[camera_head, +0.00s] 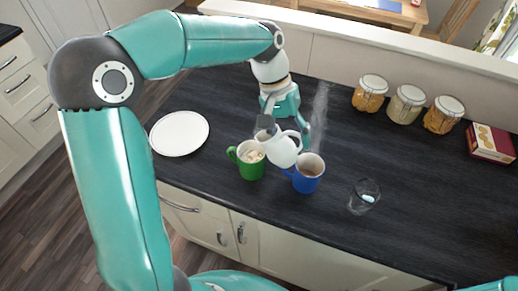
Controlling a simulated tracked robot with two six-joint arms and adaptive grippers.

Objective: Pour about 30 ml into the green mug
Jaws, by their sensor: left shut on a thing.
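The green mug (248,171) stands upright on the dark worktop near its front edge, with pale contents showing in its mouth. My left gripper (284,128) is shut on a white jug (283,153). The jug is tilted to the left, with its lip over or close to the right side of the green mug's rim. I cannot make out a stream of liquid. The gripper's fingers partly hide the jug. My right gripper is out of view.
A blue mug (307,181) with brown contents stands close to the jug's right. A clear glass (363,199) with a small pale item stands further right. A white plate (180,133) lies left. Several jars (406,104) and a red box (490,144) line the back.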

